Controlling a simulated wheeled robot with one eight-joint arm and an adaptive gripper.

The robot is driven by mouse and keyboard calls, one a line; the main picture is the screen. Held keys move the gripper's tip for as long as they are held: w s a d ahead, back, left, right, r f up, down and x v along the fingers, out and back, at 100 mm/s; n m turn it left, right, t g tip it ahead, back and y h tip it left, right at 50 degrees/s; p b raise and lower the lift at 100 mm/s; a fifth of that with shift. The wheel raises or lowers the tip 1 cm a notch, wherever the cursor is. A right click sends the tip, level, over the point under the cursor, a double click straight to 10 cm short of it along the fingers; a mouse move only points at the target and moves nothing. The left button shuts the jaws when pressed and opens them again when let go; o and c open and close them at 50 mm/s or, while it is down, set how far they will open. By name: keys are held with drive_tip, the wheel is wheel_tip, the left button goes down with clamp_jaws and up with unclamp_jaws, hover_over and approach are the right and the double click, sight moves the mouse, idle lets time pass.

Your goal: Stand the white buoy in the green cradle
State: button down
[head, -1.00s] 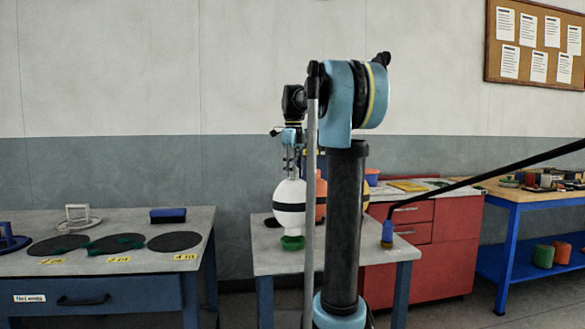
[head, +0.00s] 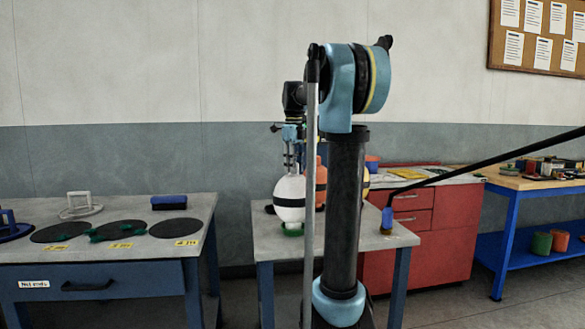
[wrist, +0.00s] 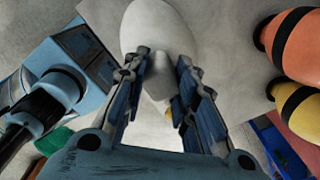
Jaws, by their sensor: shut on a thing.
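The white buoy (head: 289,188), with a black band round its middle, hangs upright below my gripper (head: 290,160) in the head view. My gripper is shut on its top. The buoy's lower end is at the green cradle (head: 292,231) on the small table and hides part of it. I cannot tell whether the buoy rests on the cradle. In the wrist view the pale buoy (wrist: 155,35) shows beyond the fingers of my gripper (wrist: 162,75). The cradle cannot be made out there.
An orange buoy (head: 321,182) stands close right of the white buoy, and a yellow buoy (wrist: 298,108) beside it in the wrist view. My arm column hides part of the small table (head: 270,246). A left table (head: 130,208) holds black discs. A red cabinet (head: 420,235) stands at right.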

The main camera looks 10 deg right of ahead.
drive_tip(key=shift+f, duration=0.55)
idle(0.4)
drive_tip(key=c, duration=1.2)
unclamp_jaws()
wheel_tip(320, 180, up, 12)
drive_tip(key=shift+w+f, duration=0.1)
